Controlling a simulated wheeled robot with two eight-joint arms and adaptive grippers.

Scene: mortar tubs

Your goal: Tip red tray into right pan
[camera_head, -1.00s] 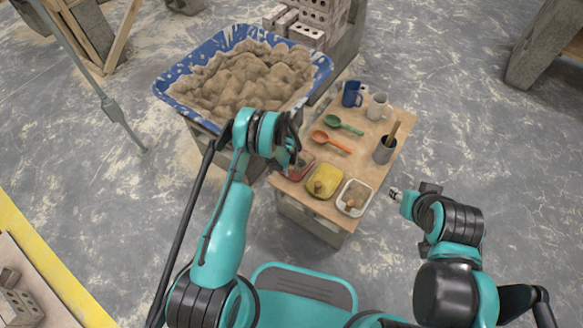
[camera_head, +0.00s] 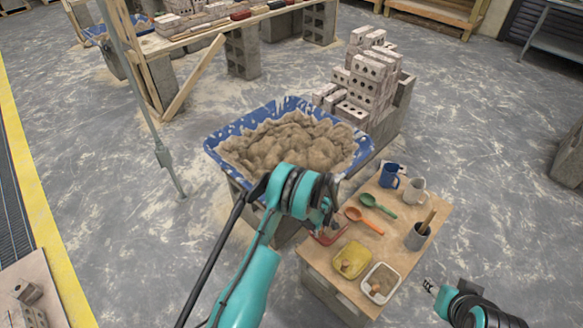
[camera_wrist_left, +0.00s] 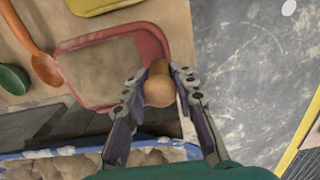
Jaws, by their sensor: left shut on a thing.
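The red tray (camera_head: 330,238) is at the left edge of the small wooden table, mostly hidden by my left gripper in the head view. The left wrist view shows the tray (camera_wrist_left: 113,68) with grey-brown mortar inside and a round wooden knob (camera_wrist_left: 158,90) at its end. My left gripper (camera_wrist_left: 160,84) has its fingers on both sides of this knob, shut on it. I cannot tell whether the tray is lifted. The large blue pan (camera_head: 285,145), heaped with mortar, stands left of the table. My right gripper (camera_head: 430,287) is off the table's right side; its jaws are too small to read.
The table (camera_head: 318,262) also holds a yellow tray (camera_head: 352,261), a white tray (camera_head: 380,284), orange (camera_head: 364,221) and green (camera_head: 378,206) spoons, two mugs and a grey cup (camera_head: 416,238). Bricks (camera_head: 368,85) stand behind the pan. Another blue pan (camera_head: 97,33) is far left.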

